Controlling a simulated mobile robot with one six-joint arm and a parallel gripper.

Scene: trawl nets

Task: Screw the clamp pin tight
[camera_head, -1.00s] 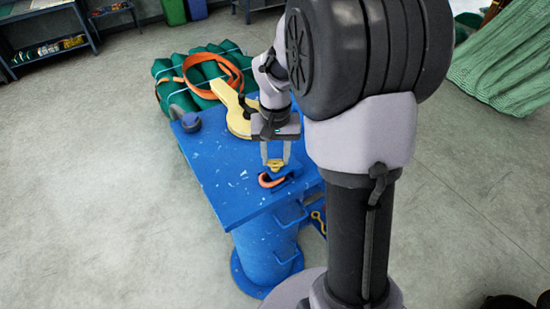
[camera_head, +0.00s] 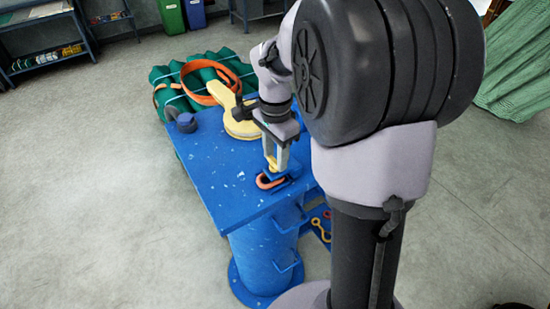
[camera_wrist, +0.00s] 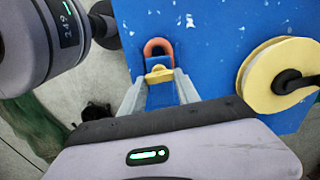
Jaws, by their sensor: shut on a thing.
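The yellow clamp pin (camera_wrist: 159,75) sits at a small blue clamp block on the blue table. In the wrist view it lies between my two fingertips, next to an orange-red shackle (camera_wrist: 158,46). My gripper (camera_head: 273,168) points down over the block, and it also shows in the wrist view (camera_wrist: 159,80). It is shut on the pin's yellow head. The shackle (camera_head: 268,182) lies on the table just in front of my fingers. The pin's thread is hidden, so I cannot tell how deep it sits.
The blue table (camera_head: 225,185) stands on a round pedestal. Yellow and red hardware (camera_head: 318,228) lies low beside the pedestal. The floor at left is clear.

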